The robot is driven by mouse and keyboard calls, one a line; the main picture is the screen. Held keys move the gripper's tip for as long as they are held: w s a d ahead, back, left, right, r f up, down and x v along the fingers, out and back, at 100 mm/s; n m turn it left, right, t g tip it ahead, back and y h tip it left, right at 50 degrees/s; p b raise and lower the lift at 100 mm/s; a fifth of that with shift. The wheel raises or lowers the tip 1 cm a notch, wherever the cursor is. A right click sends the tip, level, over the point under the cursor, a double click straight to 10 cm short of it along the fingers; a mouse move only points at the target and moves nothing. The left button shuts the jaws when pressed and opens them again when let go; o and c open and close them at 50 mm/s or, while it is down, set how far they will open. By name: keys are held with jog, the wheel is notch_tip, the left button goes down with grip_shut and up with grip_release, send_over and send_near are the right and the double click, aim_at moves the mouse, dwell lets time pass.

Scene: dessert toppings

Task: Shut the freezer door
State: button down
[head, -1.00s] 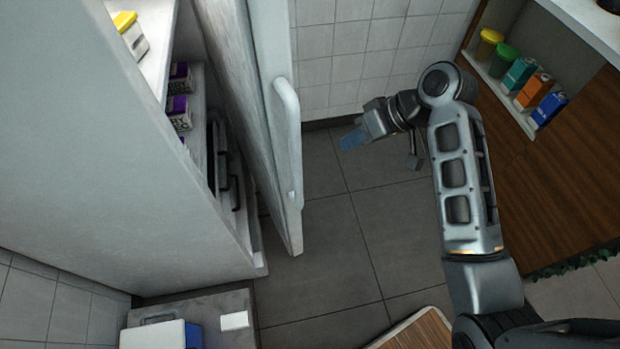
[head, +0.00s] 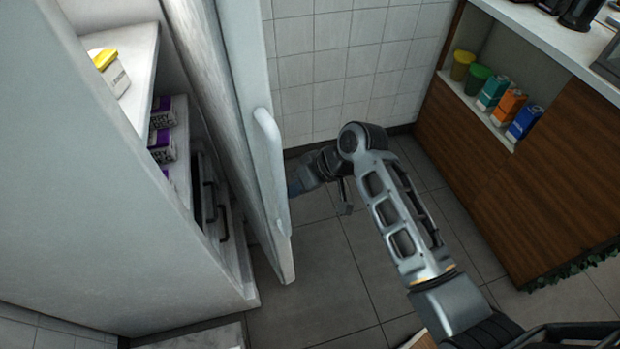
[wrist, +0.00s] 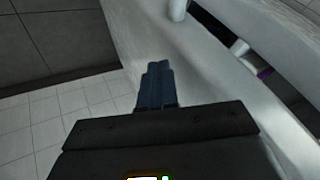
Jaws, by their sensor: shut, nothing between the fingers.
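The white freezer (head: 110,230) stands at the left in the head view, with its door (head: 240,120) swung wide open. The door's long handle (head: 270,160) is on its right face. My gripper (head: 293,187) is beside the door's outer face, just right of the handle and low down; the door edge partly hides its tips. In the wrist view my blue fingers (wrist: 157,84) are together and empty, in front of the pale door surface (wrist: 200,75). I cannot tell whether they touch it.
Inside the freezer are purple-and-white cartons (head: 162,145) and a yellow-lidded tub (head: 110,72). A wooden counter (head: 520,180) with jars and cartons stands at the right. A tiled wall (head: 335,60) is behind.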

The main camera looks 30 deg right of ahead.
jog(key=shift+a, duration=0.4)
jog(key=shift+a, duration=0.1)
